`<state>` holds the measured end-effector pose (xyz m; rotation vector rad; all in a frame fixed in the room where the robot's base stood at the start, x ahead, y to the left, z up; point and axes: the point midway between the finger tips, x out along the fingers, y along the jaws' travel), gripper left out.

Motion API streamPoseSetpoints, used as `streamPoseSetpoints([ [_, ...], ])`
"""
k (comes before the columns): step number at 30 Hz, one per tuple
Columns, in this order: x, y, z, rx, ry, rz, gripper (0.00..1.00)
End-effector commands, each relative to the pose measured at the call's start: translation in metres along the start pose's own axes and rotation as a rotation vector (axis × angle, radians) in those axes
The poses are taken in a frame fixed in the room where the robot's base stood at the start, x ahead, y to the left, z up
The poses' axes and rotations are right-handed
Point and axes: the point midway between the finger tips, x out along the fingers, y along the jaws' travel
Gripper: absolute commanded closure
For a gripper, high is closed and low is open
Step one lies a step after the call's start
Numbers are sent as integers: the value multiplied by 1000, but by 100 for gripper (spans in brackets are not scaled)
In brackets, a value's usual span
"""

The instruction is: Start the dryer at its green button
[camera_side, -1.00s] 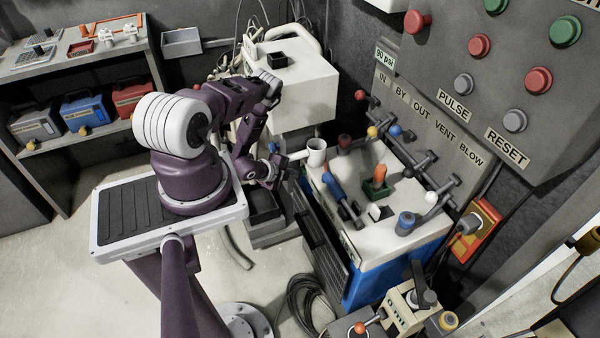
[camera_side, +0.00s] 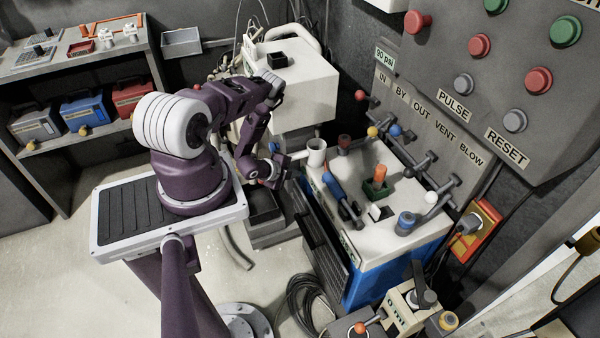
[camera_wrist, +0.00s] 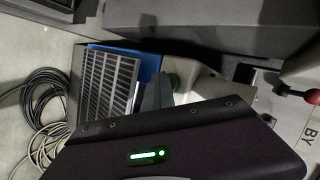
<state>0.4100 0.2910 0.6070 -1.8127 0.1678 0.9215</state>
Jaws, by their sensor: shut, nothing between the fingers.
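Two green buttons show on the grey panel in the side view: one at the top edge (camera_side: 495,5) and a larger one (camera_side: 565,31) at the upper right. I see no dryer label beside either. My gripper (camera_side: 297,156) is shut and empty, just left of the white cup on the white-topped blue cabinet (camera_side: 400,252), far left of and below these buttons. My fingertips are hard to make out there.
Valve levers (camera_side: 420,160) line the wall. Coiled cables (camera_side: 307,298) lie on the floor.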

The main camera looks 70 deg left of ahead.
Motion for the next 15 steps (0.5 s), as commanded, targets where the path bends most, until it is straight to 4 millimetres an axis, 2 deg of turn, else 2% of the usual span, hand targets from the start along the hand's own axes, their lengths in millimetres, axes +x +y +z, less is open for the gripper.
streamPoseSetpoints([
  [15,-8,4,4,0,4,-5,100],
])
